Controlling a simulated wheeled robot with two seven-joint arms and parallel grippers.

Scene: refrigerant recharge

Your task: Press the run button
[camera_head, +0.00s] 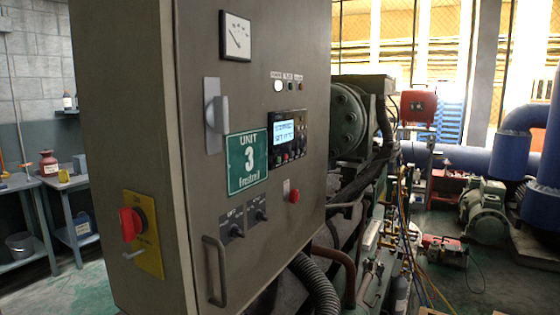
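A tall grey control cabinet (150,60) fills the left and middle of the head view. Its front panel carries a controller with a lit display (284,133) and small buttons (286,158) below and beside it. The button labels are too small to read, so I cannot tell which one is the run button. A separate red button (294,196) sits lower on the panel. Neither of my grippers is in view.
The panel also has a gauge (236,36), a grey handle (215,113), two black switches (246,221) and a door handle (215,271). A red rotary switch (131,224) is on the cabinet's side. Pipes and hoses (318,285) crowd the right.

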